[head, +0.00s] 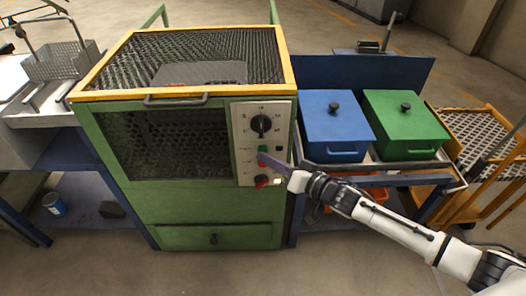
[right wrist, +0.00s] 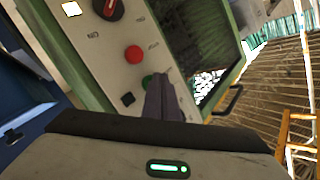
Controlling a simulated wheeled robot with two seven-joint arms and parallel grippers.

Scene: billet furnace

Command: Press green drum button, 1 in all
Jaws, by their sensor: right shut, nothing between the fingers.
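The green drum button (head: 262,149) is on the light control panel (head: 282,112) of the green furnace cabinet, below the black dial. It also shows in the right wrist view (right wrist: 148,81), partly covered by my fingertips. My right gripper (head: 264,157) is shut and empty, its tips just below and right of the button in the head view. In the right wrist view the closed fingers (right wrist: 158,82) overlap the button's edge. I cannot tell whether they touch it. My left gripper is not in view.
A red knob (head: 262,181) sits lower on the panel. Blue (head: 334,128) and green (head: 404,125) lidded boxes stand on the bench to the right.

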